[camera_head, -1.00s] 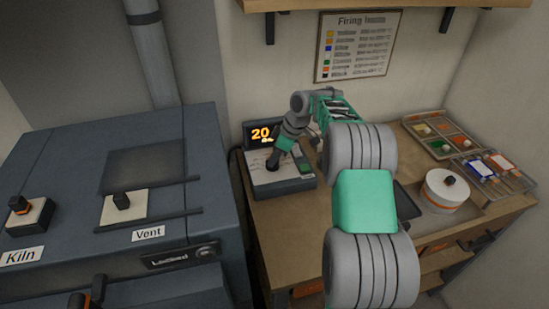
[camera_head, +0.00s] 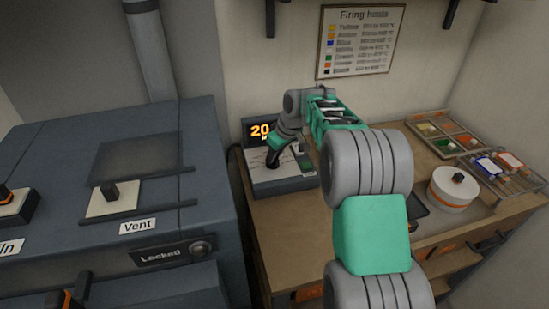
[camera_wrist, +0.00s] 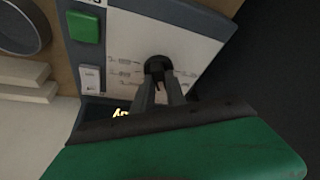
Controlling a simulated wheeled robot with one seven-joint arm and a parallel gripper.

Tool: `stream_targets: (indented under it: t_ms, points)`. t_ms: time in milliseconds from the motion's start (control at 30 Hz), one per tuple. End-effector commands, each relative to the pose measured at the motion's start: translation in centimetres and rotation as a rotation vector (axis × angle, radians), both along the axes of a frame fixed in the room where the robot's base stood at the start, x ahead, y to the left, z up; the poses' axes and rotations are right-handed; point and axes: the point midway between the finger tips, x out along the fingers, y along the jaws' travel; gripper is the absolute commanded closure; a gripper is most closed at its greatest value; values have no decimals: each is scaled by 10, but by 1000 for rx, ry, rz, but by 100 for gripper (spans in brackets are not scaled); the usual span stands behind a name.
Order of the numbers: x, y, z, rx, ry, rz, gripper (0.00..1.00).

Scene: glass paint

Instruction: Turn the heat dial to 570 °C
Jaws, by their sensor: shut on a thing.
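The heat dial (camera_wrist: 157,64) is a dark round knob on the pale sloping face of a control box (camera_head: 284,182). My gripper (camera_wrist: 160,80) is shut on the dial, with a finger on each side of it in the wrist view. In the head view my gripper (camera_head: 274,158) reaches down onto the box's face, and the arm partly hides the box. The orange display (camera_head: 259,132) at the back of the box starts with "20"; the rest is small or covered. Scale marks around the dial are too blurred to read.
A green button (camera_wrist: 85,27) and a white switch (camera_wrist: 90,78) sit beside the dial. The grey kiln (camera_head: 150,165) stands left, labelled "Locked". A firing chart (camera_head: 357,41) hangs behind. A white round pot (camera_head: 453,188) and paint trays (camera_head: 447,134) are on the right.

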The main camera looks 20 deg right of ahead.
Motion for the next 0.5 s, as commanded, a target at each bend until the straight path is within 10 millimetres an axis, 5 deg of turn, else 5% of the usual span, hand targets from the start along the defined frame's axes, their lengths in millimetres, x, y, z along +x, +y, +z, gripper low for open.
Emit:
stream_targets:
  t_ms: [433,467,500]
  points:
    - [0,0,1,0,0,-15,100]
    - [0,0,1,0,0,-15,82]
    - [0,0,1,0,0,-15,79]
